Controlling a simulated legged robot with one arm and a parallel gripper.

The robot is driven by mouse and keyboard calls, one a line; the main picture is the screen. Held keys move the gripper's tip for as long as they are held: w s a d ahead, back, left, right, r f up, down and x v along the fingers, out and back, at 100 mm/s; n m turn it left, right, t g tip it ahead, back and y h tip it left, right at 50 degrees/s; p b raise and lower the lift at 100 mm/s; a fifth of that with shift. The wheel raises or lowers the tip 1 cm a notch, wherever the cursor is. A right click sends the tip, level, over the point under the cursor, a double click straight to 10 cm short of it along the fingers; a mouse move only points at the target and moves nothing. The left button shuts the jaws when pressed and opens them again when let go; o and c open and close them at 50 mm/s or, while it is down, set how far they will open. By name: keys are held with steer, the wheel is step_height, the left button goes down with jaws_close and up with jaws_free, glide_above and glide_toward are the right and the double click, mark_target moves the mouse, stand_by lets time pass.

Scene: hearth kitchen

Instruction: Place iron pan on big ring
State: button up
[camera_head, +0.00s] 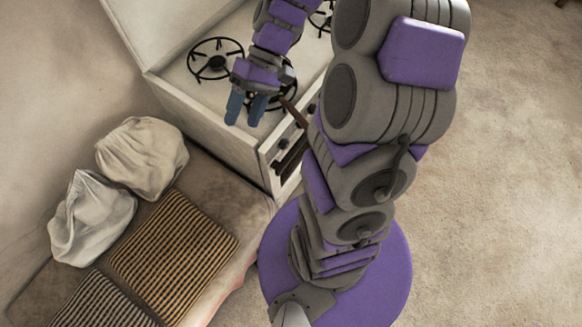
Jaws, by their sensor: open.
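My gripper (246,108) is over the front left part of the white stove top, its two blue fingers pointing down and apart. A brown handle (294,112) sticks out at the stove's front edge, just right of the fingers. It may belong to the iron pan, but my gripper and wrist hide most of what it joins. A black burner ring (216,60) at the back left of the stove is bare. Another ring (320,18) partly shows at the upper right. I cannot tell which ring is the big one.
The white stove (225,130) has knobs on its front and a raised lid behind. Left of it, a low bench holds two pale cloth sacks (142,158) and striped woven cushions (172,255). The carpet (510,170) at right is clear.

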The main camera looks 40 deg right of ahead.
steer(key=s+r+t+h, duration=0.1)
steer(key=s+h, duration=0.7)
steer(key=s, duration=1)
steer(key=shift+a+r+t+h, duration=0.3)
steer(key=shift+r+t, duration=0.1)
steer(key=shift+r, duration=0.45)
steer(key=shift+f, duration=0.15)
